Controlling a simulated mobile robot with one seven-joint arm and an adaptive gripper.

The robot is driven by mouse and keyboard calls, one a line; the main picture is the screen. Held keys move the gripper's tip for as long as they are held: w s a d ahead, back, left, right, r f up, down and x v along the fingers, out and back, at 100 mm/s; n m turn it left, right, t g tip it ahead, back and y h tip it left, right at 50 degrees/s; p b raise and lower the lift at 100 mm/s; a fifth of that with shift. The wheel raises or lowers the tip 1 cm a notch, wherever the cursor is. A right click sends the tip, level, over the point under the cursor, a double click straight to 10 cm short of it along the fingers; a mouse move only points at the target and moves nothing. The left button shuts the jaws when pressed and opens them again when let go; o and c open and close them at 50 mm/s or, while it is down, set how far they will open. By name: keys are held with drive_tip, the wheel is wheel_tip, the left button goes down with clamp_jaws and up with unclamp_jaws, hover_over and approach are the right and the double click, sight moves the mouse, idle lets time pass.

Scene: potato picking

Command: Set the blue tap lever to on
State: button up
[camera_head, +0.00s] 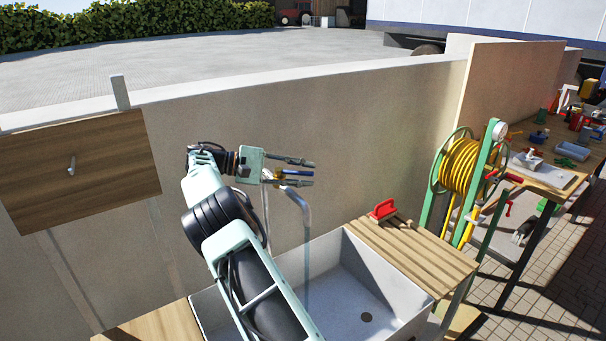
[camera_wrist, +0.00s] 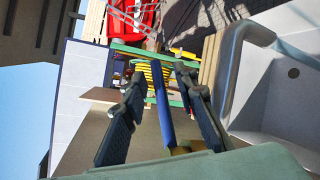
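The blue tap lever (camera_head: 297,173) sticks out to the right from a brass tap body (camera_head: 281,174) above the sink. In the wrist view the blue lever (camera_wrist: 163,110) runs lengthwise between my gripper's two dark fingers. My gripper (camera_head: 309,173) is open around the lever, one finger on each side. In the wrist view, gaps show between the lever and both fingers of my gripper (camera_wrist: 160,80). A curved grey spout (camera_head: 299,203) bends down over the sink. A pale vertical strip hangs below its end; I cannot tell whether it is water.
A beige wall (camera_head: 370,130) stands behind. A yellow hose reel (camera_head: 460,166) is at the right, and a wooden panel (camera_head: 110,165) at the left.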

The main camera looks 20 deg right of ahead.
wheel_tip(320, 180, up, 9)
drive_tip(key=shift+s+f, duration=0.1)
drive_tip(key=shift+r, duration=0.65)
